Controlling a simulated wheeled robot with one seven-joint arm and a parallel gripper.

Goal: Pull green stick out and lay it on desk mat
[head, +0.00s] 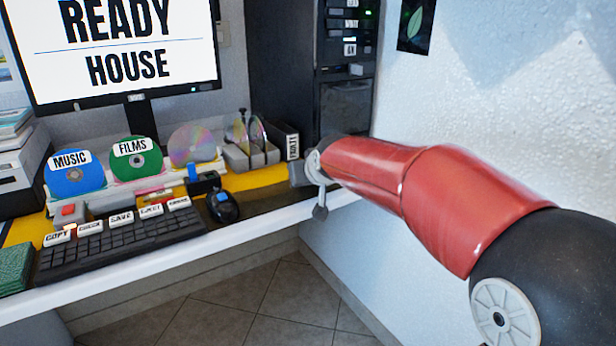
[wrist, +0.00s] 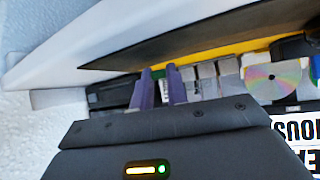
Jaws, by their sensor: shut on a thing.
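My gripper's two purple fingers (wrist: 159,82) show in the wrist view, close together with a narrow gap.
A keyboard (head: 120,232), a black mouse-like device (head: 222,208) and a red button (head: 68,210) stand left of my gripper. Behind are a blue disc (head: 75,180), a green disc (head: 137,165) and a disc rack (head: 250,156). A dark tower (head: 347,100) stands at the back right.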

